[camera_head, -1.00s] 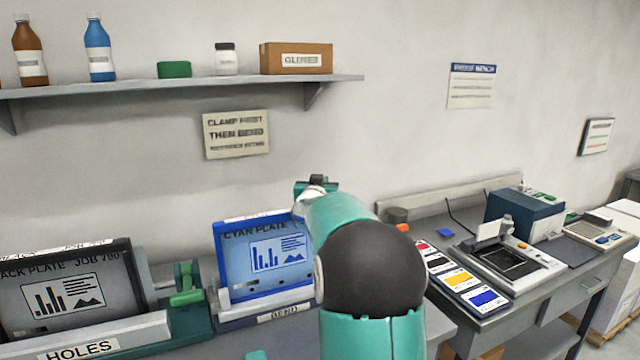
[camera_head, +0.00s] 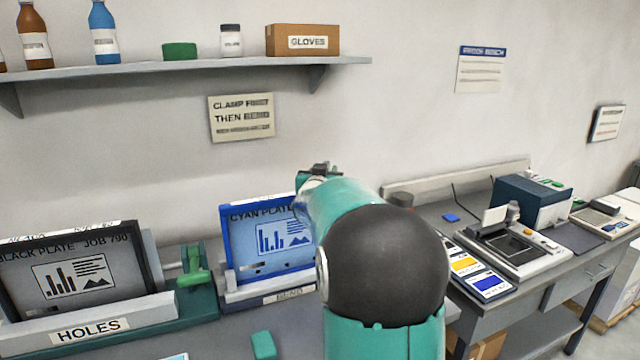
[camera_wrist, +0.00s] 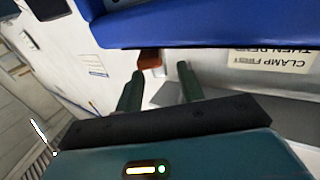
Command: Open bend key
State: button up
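The unit labelled BEND (camera_head: 288,296) stands mid-bench in the head view, with a blue-framed cyan plate (camera_head: 262,262) leaning upright in it. I cannot pick out a bend key for certain; my arm covers the unit's right side. My gripper (camera_head: 318,170) is at the plate's upper right corner in the head view, its fingers small and unclear there. In the wrist view my gripper (camera_wrist: 160,85) has two green fingers apart with nothing held between them. A blue edge (camera_wrist: 210,30) runs across the top of that view, beyond the fingertips.
A HOLES unit (camera_head: 90,332) with a black plate and a green lever (camera_head: 195,265) stands to the left. A shelf (camera_head: 200,65) with bottles and a GLOVES box (camera_head: 302,40) hangs above. A second bench with devices (camera_head: 515,245) is at right.

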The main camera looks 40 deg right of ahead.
jog(key=v, duration=0.9)
